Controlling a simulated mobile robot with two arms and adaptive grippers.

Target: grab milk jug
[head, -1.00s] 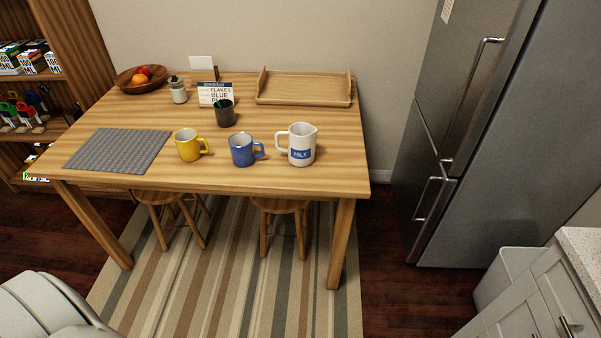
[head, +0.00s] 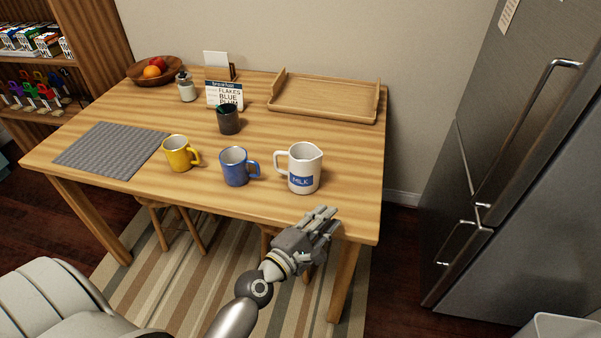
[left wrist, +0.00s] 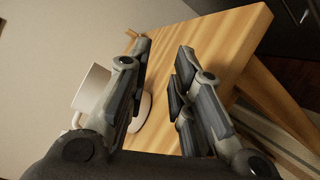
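The white milk jug (head: 305,163) with a blue MILK label stands upright on the wooden table (head: 250,203) near its front right corner, handle to the left. My left gripper (head: 326,222) is at the table's front edge, in front of the jug and slightly right, apart from it in the head view. In the left wrist view its two fingers (left wrist: 164,52) are spread with an empty gap. The jug (left wrist: 91,90) shows there behind the left finger, partly hidden, outside the gap. My right gripper is not in view.
A blue mug (head: 235,168) and a yellow mug (head: 178,155) stand left of the jug. A black cup (head: 228,122), menu card (head: 222,92) and wooden tray (head: 325,116) are behind. A grey mat (head: 110,150) lies left. The fridge (head: 520,170) stands right.

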